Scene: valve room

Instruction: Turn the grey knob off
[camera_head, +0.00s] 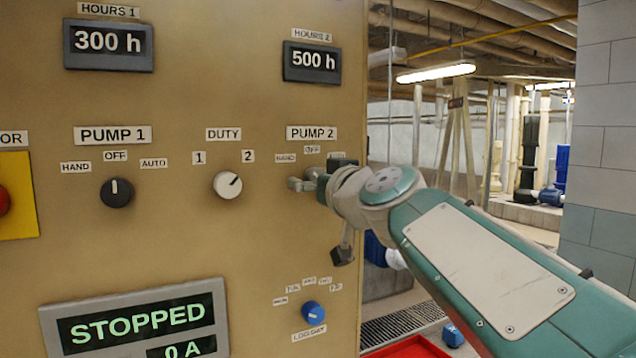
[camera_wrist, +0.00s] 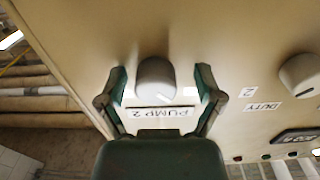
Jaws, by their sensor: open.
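The grey knob (camera_wrist: 156,78) is on the upright panel beside the PUMP 2 label (camera_head: 312,133). In the wrist view it sits between the two green fingers of my gripper (camera_wrist: 161,72), with gaps on both sides. A pale mark shows at its lower right edge; the setting words around it are unreadable there. In the head view my gripper (camera_head: 306,184) is at the panel just below the HAND and OFF labels and hides this knob.
A black PUMP 1 knob (camera_head: 117,192) points up to OFF. A pale DUTY knob (camera_head: 228,185) is left of my gripper, with a blue knob (camera_head: 313,311) below. A STOPPED display (camera_head: 140,326) is lower left. The room opens beyond the panel's right edge.

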